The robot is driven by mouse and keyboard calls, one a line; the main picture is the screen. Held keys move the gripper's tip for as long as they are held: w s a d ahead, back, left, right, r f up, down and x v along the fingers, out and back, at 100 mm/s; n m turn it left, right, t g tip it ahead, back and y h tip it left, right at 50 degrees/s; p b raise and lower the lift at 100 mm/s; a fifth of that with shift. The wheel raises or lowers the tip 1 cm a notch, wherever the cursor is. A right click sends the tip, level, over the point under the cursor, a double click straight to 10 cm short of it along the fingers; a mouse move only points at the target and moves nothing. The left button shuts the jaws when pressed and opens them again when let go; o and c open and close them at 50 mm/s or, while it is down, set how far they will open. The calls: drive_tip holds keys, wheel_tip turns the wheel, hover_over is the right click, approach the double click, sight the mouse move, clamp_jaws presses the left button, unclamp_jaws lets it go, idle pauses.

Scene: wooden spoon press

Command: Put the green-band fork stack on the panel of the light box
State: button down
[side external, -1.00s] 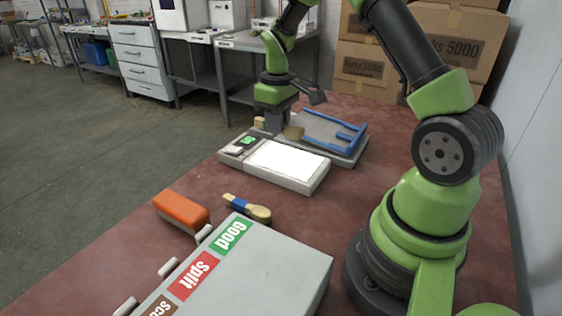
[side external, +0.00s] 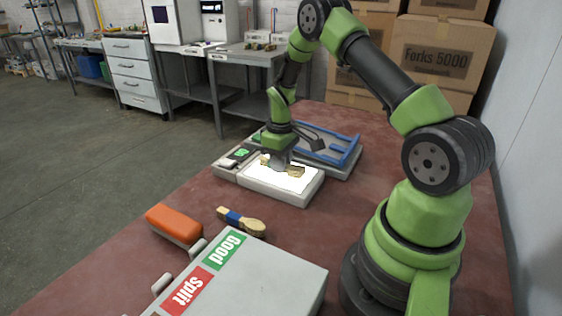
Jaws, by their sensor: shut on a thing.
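My gripper (side external: 279,166) is shut on a wooden fork stack (side external: 296,171) over the light box (side external: 258,186). Pale wooden ends of the stack stick out on both sides of the fingers. Its middle is hidden by the gripper, so I cannot see the band's colour. The stack is over the bright white panel (side external: 306,182), low and close to it. I cannot tell whether it touches the panel. The light box has a small green display on its left end.
A blue-band wooden stack (side external: 241,221) lies on the red table in front of the light box. An orange block (side external: 174,223) is to its left. A grey case (side external: 262,279) with "Good" and "Split" labels is nearest. A blue-railed tray (side external: 343,166) stands behind the light box.

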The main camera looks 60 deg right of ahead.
drive_tip(key=shift+f, duration=0.1)
drive_tip(key=c, duration=1.1)
unclamp_jaws()
wheel_tip(320, 180, up, 12)
drive_tip(key=s+a+r+m+t, duration=0.2)
drive_tip(key=s+a+r+t, duration=0.15)
drive_tip(key=a+r, duration=0.75)
drive_tip(key=s+a+r+t, duration=0.1)
drive_tip(key=s+a, duration=0.2)
drive_tip(key=s, duration=0.1)
drive_tip(key=s+a+r+m+t+y, duration=0.1)
drive_tip(key=s+a+r, duration=0.1)
drive_tip(key=s+a, duration=0.1)
drive_tip(key=s+a+r+m+t+y, duration=0.1)
drive_tip(key=s+a, duration=0.2)
drive_tip(key=s, duration=0.3)
drive_tip(key=shift+s+a+r+t, duration=0.1)
drive_tip(key=shift+a+r+t, duration=0.05)
drive_tip(key=shift+t, duration=0.2)
